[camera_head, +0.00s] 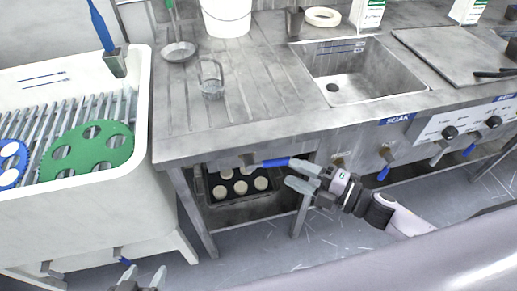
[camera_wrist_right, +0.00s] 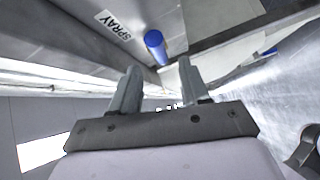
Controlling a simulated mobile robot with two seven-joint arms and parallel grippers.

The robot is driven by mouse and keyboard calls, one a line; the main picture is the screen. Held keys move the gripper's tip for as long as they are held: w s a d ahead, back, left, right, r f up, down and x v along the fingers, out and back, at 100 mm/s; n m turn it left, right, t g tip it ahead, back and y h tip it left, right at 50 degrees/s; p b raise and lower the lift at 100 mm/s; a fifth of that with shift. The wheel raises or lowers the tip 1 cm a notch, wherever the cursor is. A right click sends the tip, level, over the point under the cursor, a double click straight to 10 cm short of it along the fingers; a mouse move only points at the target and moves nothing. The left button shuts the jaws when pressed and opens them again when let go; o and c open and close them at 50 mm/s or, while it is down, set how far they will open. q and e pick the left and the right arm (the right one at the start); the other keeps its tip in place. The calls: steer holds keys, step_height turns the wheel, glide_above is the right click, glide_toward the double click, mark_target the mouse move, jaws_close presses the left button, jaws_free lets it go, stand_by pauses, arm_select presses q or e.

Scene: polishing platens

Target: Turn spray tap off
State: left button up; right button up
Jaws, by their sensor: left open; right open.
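The spray tap's blue lever (camera_head: 275,162) sticks out to the right from its body under the front edge of the steel bench. In the right wrist view the blue lever (camera_wrist_right: 156,47) shows beside a white SPRAY label (camera_wrist_right: 114,25). My right gripper (camera_head: 294,174) is open and empty, its fingertips close to the lever's free end. In the wrist view the lever lies ahead of the gap between the fingers (camera_wrist_right: 160,85); I cannot tell whether they touch. My left gripper (camera_head: 143,277) is open and empty, low at the bottom edge, away from the bench.
Other blue-handled taps (camera_head: 384,172) and black knobs (camera_head: 450,132) line the bench front to the right. A black tray of pale discs (camera_head: 240,186) sits under the bench. A white tank (camera_head: 75,215) with a green platen (camera_head: 90,152) stands at the left.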

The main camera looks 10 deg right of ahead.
mark_target(277, 165)
steer(key=shift+w+a, duration=0.3)
steer(key=shift+w, duration=0.1)
steer(key=shift+x, duration=3.1)
jaws_close()
